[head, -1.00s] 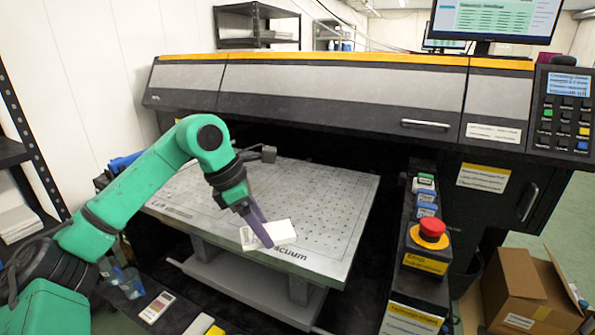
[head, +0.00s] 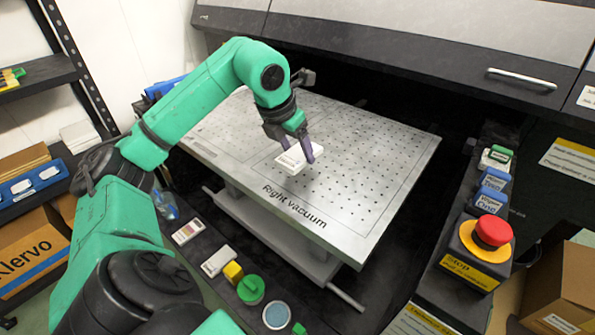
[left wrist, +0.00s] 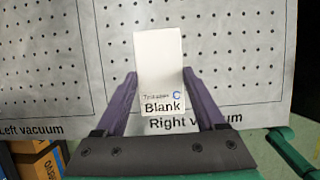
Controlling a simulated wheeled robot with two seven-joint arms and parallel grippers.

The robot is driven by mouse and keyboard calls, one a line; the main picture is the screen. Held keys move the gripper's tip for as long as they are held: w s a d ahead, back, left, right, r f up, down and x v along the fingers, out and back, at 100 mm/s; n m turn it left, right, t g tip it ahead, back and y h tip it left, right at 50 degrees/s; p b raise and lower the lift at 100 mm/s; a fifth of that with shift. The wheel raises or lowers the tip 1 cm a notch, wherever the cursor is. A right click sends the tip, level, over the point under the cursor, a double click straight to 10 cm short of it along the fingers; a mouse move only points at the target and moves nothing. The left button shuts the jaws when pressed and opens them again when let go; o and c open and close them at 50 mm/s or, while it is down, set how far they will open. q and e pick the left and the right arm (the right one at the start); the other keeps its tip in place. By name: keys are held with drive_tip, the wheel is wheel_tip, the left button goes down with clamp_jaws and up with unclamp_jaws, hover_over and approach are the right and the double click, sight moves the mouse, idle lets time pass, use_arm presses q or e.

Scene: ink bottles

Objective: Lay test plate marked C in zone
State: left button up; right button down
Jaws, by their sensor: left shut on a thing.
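The white test plate (left wrist: 159,65) is marked C and "Blank" in the left wrist view. My left gripper (left wrist: 160,78) is shut on it, with a purple finger at each side. In the head view the plate (head: 300,159) shows at the fingertips of my left gripper (head: 299,151), over the perforated vacuum table (head: 390,150). Whether it touches the table I cannot tell. The outlined zone lettered "Right vacuum" (left wrist: 255,60) lies behind the plate, which covers part of its front line and lettering. My right gripper is not in view.
The black printer body (head: 400,60) rises behind the table. A red stop button (head: 493,231) stands on a console at right. A colour card (head: 188,232), a yellow block (head: 233,271) and a green-lidded jar (head: 251,289) lie in front. Most of the table top is bare.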

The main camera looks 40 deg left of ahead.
sight(294, 157)
use_arm(q)
drive_tip(key=f+b, duration=0.1)
drive_tip(key=f, duration=0.2)
drive_tip(key=shift+s+f, duration=0.2)
drive_tip(key=shift+f+b, duration=0.25)
drive_tip(key=shift+b, duration=0.05)
drive_tip(key=shift+w+r, duration=0.1)
drive_tip(key=shift+w, duration=0.05)
drive_tip(key=o, duration=1.4)
drive_tip(key=shift+r, duration=0.15)
drive_tip(key=p+v, duration=0.2)
drive_tip(key=v, duration=0.9)
drive_tip(key=shift+s+r+p, duration=0.3)
drive_tip(key=shift+s, duration=0.05)
